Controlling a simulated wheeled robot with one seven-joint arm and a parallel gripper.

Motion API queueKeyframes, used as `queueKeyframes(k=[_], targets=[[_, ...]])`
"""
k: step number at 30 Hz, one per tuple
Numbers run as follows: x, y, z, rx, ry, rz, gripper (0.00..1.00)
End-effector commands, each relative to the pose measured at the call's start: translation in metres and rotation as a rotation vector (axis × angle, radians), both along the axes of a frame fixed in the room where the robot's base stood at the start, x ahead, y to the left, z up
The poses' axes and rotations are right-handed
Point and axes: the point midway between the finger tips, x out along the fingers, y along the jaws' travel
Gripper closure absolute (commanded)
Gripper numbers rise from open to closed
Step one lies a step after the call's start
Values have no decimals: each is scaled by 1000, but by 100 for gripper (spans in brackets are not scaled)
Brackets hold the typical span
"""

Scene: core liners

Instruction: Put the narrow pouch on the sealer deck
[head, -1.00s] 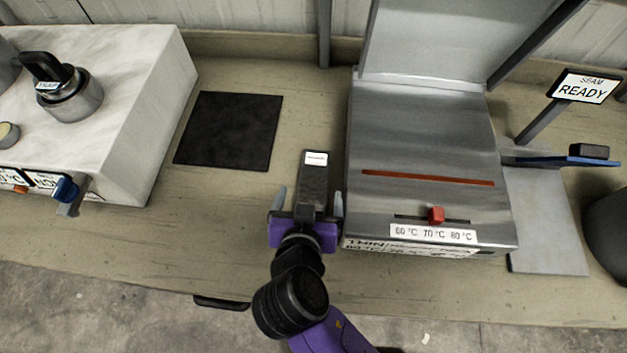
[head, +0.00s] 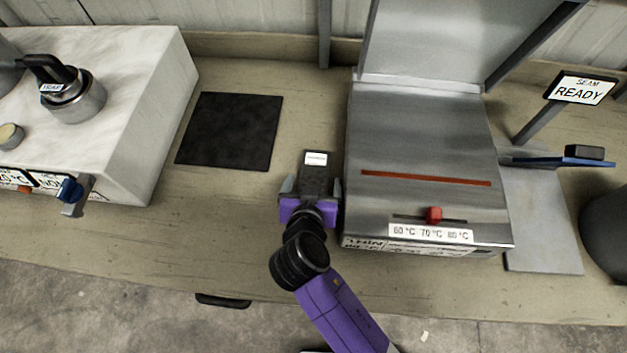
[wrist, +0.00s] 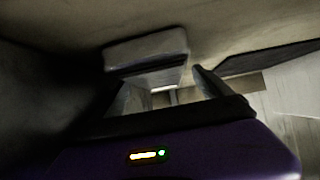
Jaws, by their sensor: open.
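The narrow pouch (head: 316,168) is dark with a white label at its far end. It lies on the bench just left of the sealer, its long side pointing away from me. My purple gripper (head: 312,187) is open, with one finger on each side of the pouch's near part, which it hides. In the wrist view the pouch's grey end (wrist: 146,50) shows between and beyond the fingers (wrist: 163,92); contact cannot be told. The sealer deck (head: 420,130) is a bare grey metal top with a red strip, its lid raised.
A black mat (head: 230,130) lies left of the pouch. A pale block (head: 140,110) with a kettle (head: 75,98) stands at far left. A red slider (head: 433,215) sits at the deck's front. A blue-edged lever (head: 570,160) and a READY sign (head: 583,89) stand right.

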Motion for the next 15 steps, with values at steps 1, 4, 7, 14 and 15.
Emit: queueKeyframes(k=[1,4,7,14,15], targets=[[0,0,0,0,0,0,11],[0,0,0,0,0,0,25],[0,0,0,0,0,0,44],[0,0,0,0,0,0,88],[0,0,0,0,0,0,88]])
